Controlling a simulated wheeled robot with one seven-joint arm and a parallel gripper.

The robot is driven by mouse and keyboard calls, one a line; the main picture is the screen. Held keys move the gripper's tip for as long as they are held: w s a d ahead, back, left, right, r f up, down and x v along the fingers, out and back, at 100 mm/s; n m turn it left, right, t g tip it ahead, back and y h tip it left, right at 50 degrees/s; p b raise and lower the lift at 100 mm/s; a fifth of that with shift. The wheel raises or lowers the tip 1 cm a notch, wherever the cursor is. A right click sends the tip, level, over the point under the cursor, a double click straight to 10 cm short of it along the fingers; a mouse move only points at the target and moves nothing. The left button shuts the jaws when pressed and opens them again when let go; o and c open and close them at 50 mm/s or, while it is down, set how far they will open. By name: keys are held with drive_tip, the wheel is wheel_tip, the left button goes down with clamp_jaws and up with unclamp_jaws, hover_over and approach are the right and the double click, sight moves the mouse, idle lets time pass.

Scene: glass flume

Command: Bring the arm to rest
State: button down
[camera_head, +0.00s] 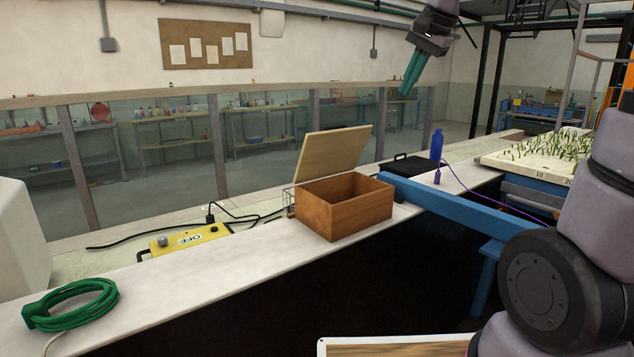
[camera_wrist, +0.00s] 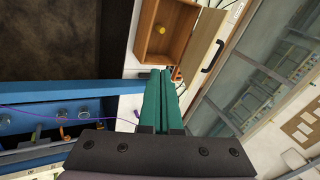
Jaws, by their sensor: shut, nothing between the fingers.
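My gripper (camera_head: 411,74) is raised high above the counter at the top of the head view, with its green fingers pointing down. The fingers are together and hold nothing. In the wrist view the green fingers (camera_wrist: 163,99) lie side by side. My arm shows at the right edge of the head view. Below and to the left of the gripper, apart from it, an open wooden box (camera_head: 345,213) stands on the counter with its lid (camera_head: 333,154) raised. In the wrist view a small yellow thing (camera_wrist: 160,29) lies inside the box.
The counter (camera_head: 200,280) also bears a yellow control box (camera_head: 187,238), a coiled green hose (camera_head: 72,305), a black case (camera_head: 407,165) and a blue bottle (camera_head: 436,145). A blue beam (camera_head: 460,206) juts out right. A seedling tray (camera_head: 525,160) stands at right. Air around the gripper is clear.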

drive_tip(key=s+d+f+n+t, duration=0.1)
drive_tip(key=s+d+f+n, duration=0.1)
drive_tip(key=s, duration=0.7)
drive_tip(key=s+d+f+n+t, duration=0.1)
drive_tip(key=s+d+f+n, duration=0.1)
drive_tip(key=s, duration=0.8)
drive_tip(key=shift+d+f+n+h, duration=0.15)
drive_tip(key=shift+f+n+h, duration=0.15)
drive_tip(key=shift+f+h, duration=0.15)
